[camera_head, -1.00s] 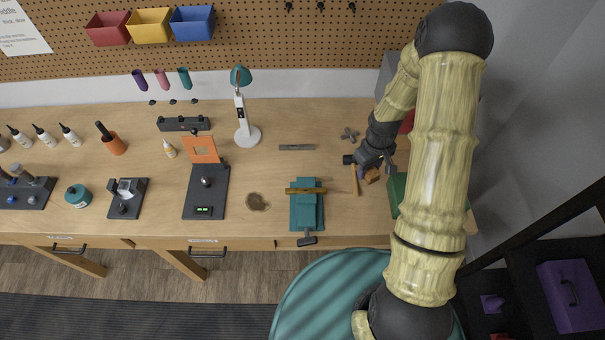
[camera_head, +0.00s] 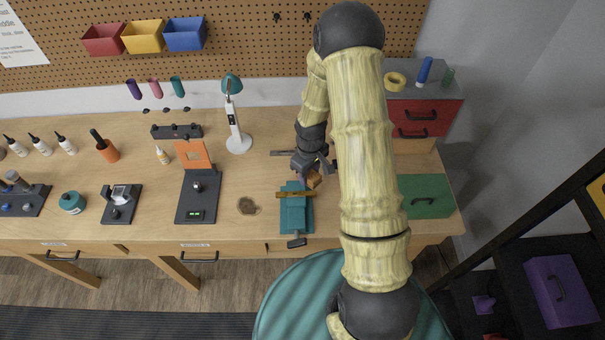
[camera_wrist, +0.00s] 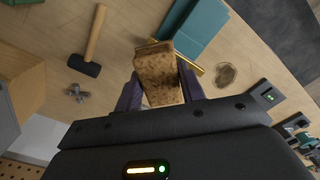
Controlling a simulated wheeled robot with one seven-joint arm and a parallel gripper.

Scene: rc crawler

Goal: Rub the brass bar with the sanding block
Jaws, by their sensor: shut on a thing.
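The brass bar (camera_head: 290,194) lies across the top of the teal vise (camera_head: 296,215) near the bench's front edge. In the wrist view the bar (camera_wrist: 194,67) shows partly, behind the block, with the vise (camera_wrist: 196,28) beyond it. My gripper (camera_head: 309,175) is shut on the brown sanding block (camera_head: 314,181), just behind and right of the bar in the head view. The block (camera_wrist: 160,75) sits between my two fingers in the wrist view. It overlaps the bar there, and I cannot tell whether they touch.
A hammer (camera_wrist: 90,48) and a small grey metal part (camera_wrist: 77,93) lie on the bench beside my gripper. A lamp (camera_head: 235,120) stands behind left. A brown stain (camera_head: 248,206) is left of the vise.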

